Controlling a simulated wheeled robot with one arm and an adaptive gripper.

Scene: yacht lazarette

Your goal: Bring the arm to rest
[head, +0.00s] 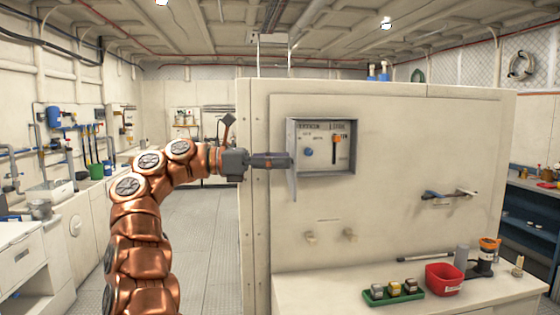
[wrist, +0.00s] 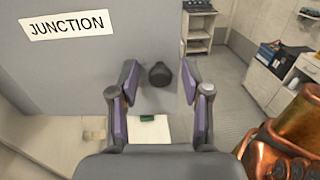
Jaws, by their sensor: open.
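My copper arm reaches in from the lower left of the head view. My gripper (head: 284,160) is at the left side of a grey wall box (head: 324,172), by its open door (head: 293,188), seen nearly edge-on. In the wrist view, my gripper (wrist: 159,80) is open, with one finger on either side of a dark round knob (wrist: 160,73). The knob is on a grey panel labelled JUNCTION (wrist: 70,65). The fingers look apart from the knob; I cannot tell how deep it sits between them. Inside the box are a blue knob (head: 309,152) and an orange-topped lever (head: 336,144).
A counter (head: 330,290) below the box carries a green tray (head: 372,298) with several small blocks, a red container (head: 444,277) and an orange-topped cup (head: 488,248). Pegs (head: 350,234) stick out of the wall. Open floor (head: 205,225) lies left of the partition.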

